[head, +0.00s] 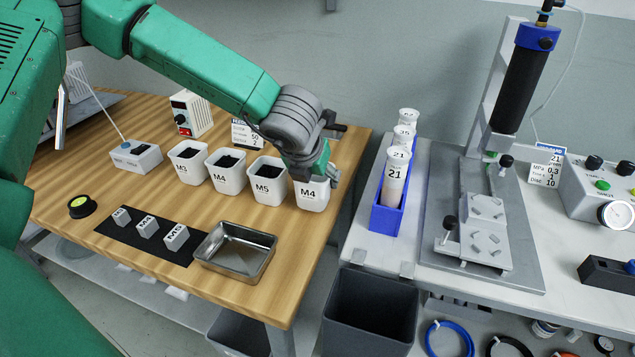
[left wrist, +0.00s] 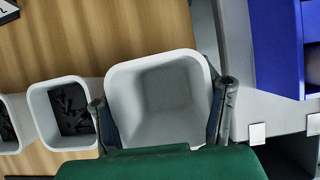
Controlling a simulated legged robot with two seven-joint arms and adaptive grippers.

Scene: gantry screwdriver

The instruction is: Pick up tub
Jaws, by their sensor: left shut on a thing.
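A white tub labelled M4 (head: 312,194) is at the right end of the row of tubs, near the right edge of the wooden table. My left gripper (head: 315,178) comes down over it from above. In the left wrist view the gripper (left wrist: 165,112) has one finger on each side of this tub (left wrist: 160,68), shut on its walls. The tub looks empty inside. I cannot tell whether its base touches the table. My right gripper is not in view.
Tubs labelled M3 (head: 188,162), M4 (head: 226,171) and M5 (head: 266,180) hold dark parts. A metal tray (head: 238,250) lies in front. A blue rack (head: 388,215) with labelled tubes stands right, across a gap above a dark bin (head: 368,314).

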